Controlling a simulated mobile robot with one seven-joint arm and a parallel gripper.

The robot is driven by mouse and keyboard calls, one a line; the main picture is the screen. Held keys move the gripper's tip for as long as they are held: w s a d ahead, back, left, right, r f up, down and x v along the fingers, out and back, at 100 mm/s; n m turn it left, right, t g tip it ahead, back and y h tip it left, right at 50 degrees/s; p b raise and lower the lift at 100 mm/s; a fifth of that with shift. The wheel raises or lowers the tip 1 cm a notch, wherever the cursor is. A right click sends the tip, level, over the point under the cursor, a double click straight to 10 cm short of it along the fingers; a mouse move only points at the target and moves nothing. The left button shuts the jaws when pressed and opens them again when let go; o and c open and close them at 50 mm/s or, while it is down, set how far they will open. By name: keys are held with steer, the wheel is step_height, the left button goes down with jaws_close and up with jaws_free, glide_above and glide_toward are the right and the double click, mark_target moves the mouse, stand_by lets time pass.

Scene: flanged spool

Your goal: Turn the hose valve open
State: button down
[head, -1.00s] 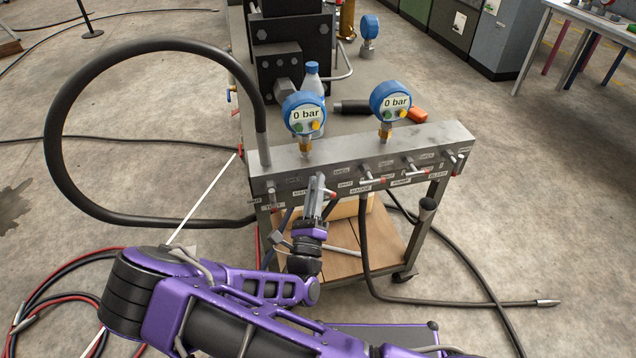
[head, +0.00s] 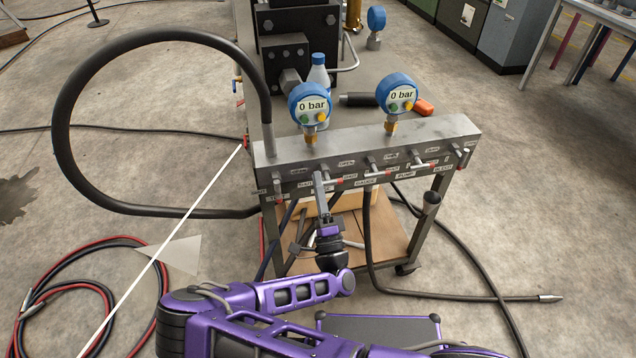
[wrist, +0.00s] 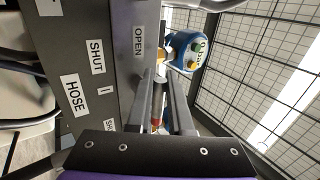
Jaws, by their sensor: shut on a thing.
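The valve manifold (head: 290,160) is a grey block with a row of small levers and white labels along its front. In the wrist view the label HOSE (wrist: 75,94) shows, with SHUT (wrist: 96,57) and OPEN (wrist: 139,41) near it. My gripper (head: 321,178) reaches up to the second lever from the left. In the wrist view its two fingers stand on either side of a grey lever with a red end (wrist: 155,123), and it is shut on this lever. The fingers partly hide the lever, and its exact angle is hard to tell.
Two blue gauges, left (head: 310,104) and right (head: 396,94), stand on the block and read 0 bar. A thick black hose (head: 62,130) loops at the left. The third lever (head: 374,172) is close to the right. A wooden shelf (head: 385,235) lies below.

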steer(key=shift+f+n, duration=0.1)
steer(key=shift+n, duration=0.2)
steer(key=c, duration=0.8)
jaws_free()
steer(key=shift+c, duration=0.2)
steer(key=b+v, duration=0.1)
steer(key=v, duration=1.6)
steer(key=shift+s+d, duration=0.15)
